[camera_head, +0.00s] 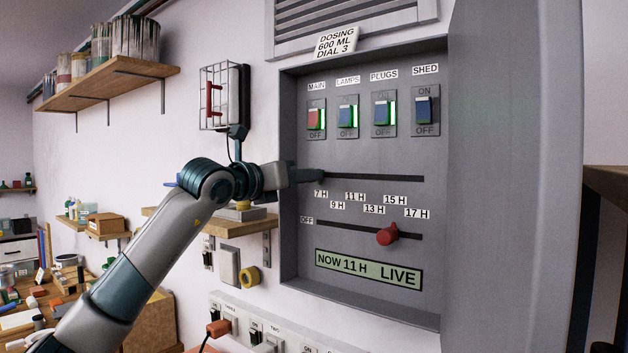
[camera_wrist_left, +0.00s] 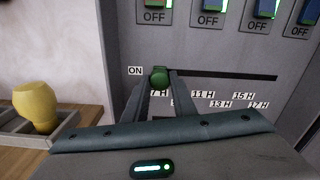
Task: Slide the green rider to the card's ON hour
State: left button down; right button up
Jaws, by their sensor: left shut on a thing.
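The green rider (camera_wrist_left: 159,77) sits near the left end of the upper slot (camera_head: 380,178), beside the ON label (camera_wrist_left: 135,71) and close above the 7 H label. My left gripper (camera_wrist_left: 160,84) is shut on it, one finger on each side. In the head view my left gripper (camera_head: 312,176) reaches in from the left and hides the rider. Hour labels from 7 H to 17 H run below the slot. A white card (camera_head: 337,42) on top of the cabinet reads DOSING 600 ML DIAL 3; no ON hour is legible on it.
A red rider (camera_head: 388,235) sits on the lower OFF slot, around 13 H to 15 H. A display (camera_head: 368,269) reads NOW 11 H LIVE. Several switches (camera_head: 347,116) line the top. The open cabinet door (camera_head: 510,180) stands right. A shelf (camera_head: 238,222) is below my forearm.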

pick_arm(q)
jog(key=shift+a+r, duration=0.1)
jog(key=shift+r, duration=0.05)
jog(key=c, duration=1.6)
grip_release()
jog(key=shift+c, duration=0.2)
jog(key=shift+o, duration=0.9)
jog(key=shift+w+a, duration=0.15)
pick_arm(e)
notch_tip(320, 180, down, 5)
jog(key=b, duration=0.5)
pick_arm(q)
jog(key=b+v, duration=0.3)
jog(key=v, duration=1.4)
jog(key=shift+a, duration=0.15)
pick_arm(e)
jog(key=w+a+r+t+y, duration=0.1)
jog(key=w+a+t, duration=0.2)
jog(key=w, duration=0.9)
jog(key=shift+a, duration=0.85)
